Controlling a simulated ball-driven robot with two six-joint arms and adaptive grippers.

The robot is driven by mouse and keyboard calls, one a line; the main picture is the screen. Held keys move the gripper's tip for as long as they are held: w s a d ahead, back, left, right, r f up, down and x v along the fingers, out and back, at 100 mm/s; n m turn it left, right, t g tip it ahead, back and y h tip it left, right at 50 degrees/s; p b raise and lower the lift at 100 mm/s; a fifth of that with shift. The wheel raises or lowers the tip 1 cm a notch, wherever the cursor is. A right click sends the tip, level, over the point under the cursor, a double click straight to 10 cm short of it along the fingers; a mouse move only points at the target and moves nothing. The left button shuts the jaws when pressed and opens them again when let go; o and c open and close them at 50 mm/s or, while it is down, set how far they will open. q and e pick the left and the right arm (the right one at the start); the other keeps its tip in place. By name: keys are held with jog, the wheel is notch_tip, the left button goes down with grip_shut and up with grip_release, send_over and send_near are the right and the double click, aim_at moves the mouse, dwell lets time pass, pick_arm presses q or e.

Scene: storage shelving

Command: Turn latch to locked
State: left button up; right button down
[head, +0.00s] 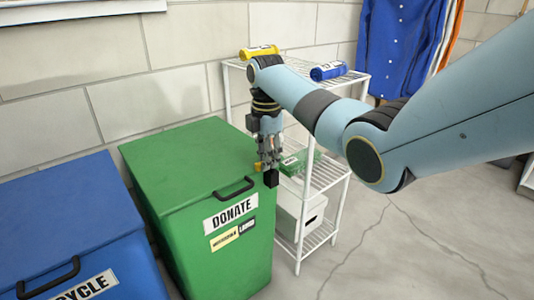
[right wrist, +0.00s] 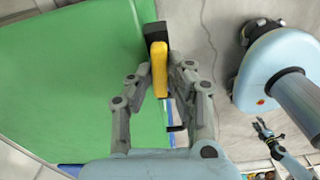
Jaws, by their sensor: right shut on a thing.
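The latch has a yellow lever (right wrist: 159,68) and a black block (right wrist: 155,32) at the right edge of the green bin in the right wrist view. In the head view a bit of the yellow lever (head: 257,162) shows beside my fingers, at the far right part of the green DONATE bin (head: 190,165). My right gripper (head: 267,166) points down there. In the wrist view its fingers (right wrist: 160,80) are shut on the yellow lever from both sides. My left gripper (right wrist: 263,128) shows small at lower right in the wrist view; its opening is unclear.
A blue bin (head: 65,220) stands left of the green bin. A white wire shelf (head: 325,178) stands close to its right, with yellow (head: 260,50) and blue (head: 328,71) rolls on top and a white box (head: 300,215) low down. Blue clothing (head: 400,45) hangs behind. Floor at right is clear.

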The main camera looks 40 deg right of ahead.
jog(key=m+p, duration=0.3)
jog(key=shift+w+r, duration=0.25)
jog(key=m, duration=0.1)
jog(key=m+p, duration=0.1)
jog(key=m, duration=0.2)
jog(key=shift+w+d+f+p, duration=0.1)
jog(key=shift+w+d+p, duration=0.15)
jog(key=shift+p, duration=0.1)
jog(key=m, duration=0.4)
jog(key=shift+w+d+f+m+p, duration=0.1)
jog(key=shift+w+d+m+p, duration=0.2)
jog(key=shift+p, duration=0.1)
pick_arm(q)
jog(key=r, duration=0.1)
jog(key=s+d+r, duration=0.1)
jog(key=r, duration=0.1)
jog(key=d+r, duration=0.1)
jog(key=r, duration=0.1)
jog(key=shift+s, duration=0.4)
pick_arm(e)
jog(key=m, duration=0.4)
jog(key=shift+d+m, duration=0.3)
jog(key=shift+m, duration=0.1)
pick_arm(q)
jog(key=shift+a, duration=0.1)
pick_arm(e)
jog(key=c, duration=1.3)
grip_release()
